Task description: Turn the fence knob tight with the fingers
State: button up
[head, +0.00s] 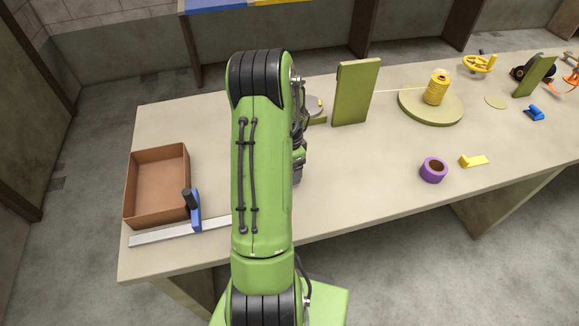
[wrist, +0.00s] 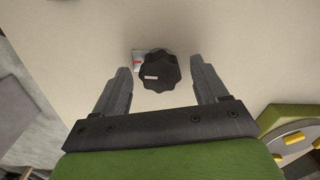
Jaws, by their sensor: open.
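In the wrist view a black lobed knob (wrist: 158,74) with a pale mark on its face lies between the tips of my gripper (wrist: 159,69). My gripper is open, with a visible gap on each side of the knob. A small pale and red patch (wrist: 138,60) shows just behind the knob. How far the fingertips are from the knob in depth is hard to tell. In the head view my own green arm hides this knob and the gripper's fingers. A blue block with a black top (head: 194,209) stands on a metal bar (head: 165,234) at left.
A brown open box (head: 157,217) stands at the table's left end. A green upright panel (head: 355,93) stands right of my arm. A purple tape roll (head: 433,170), a yellow piece (head: 473,161) and a yellow spool (head: 436,88) are farther right. The front middle of the table (head: 370,195) is clear.

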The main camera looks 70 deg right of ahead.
notch_tip(320, 180, up, 16)
jog(key=p, duration=0.2)
jog(key=shift+f, duration=0.1)
dwell(0.5)
